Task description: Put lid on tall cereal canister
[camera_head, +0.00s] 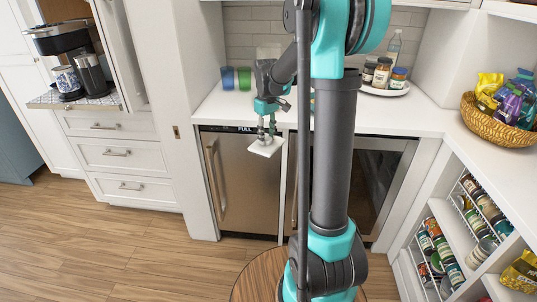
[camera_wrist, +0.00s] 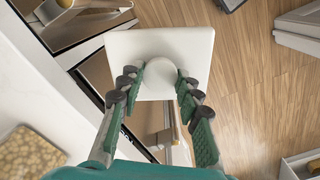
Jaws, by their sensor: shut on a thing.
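A white square lid with a round knob (camera_wrist: 120,45) hangs below my gripper (camera_wrist: 160,84). My gripper is shut on the knob, with a finger on each side. In the head view the lid (camera_head: 262,149) is slightly tilted, in front of the counter edge and apart from it. My gripper (camera_head: 267,127) is just above it. An open, rounded container of tan, cereal-like pieces (camera_wrist: 28,156) shows at the lower left of the wrist view, partly cut off. It looks like the canister. In the head view my arm hides much of the counter behind the gripper, and I cannot make out the canister clearly.
Blue and green cups (camera_head: 244,79) stand on the white counter (camera_head: 221,110), left of my arm. A plate of jars (camera_head: 386,90) and a basket of snack bags (camera_head: 500,128) are to the right. Steel appliance doors (camera_head: 245,185) are below the counter; the wood floor (camera_head: 140,245) is clear.

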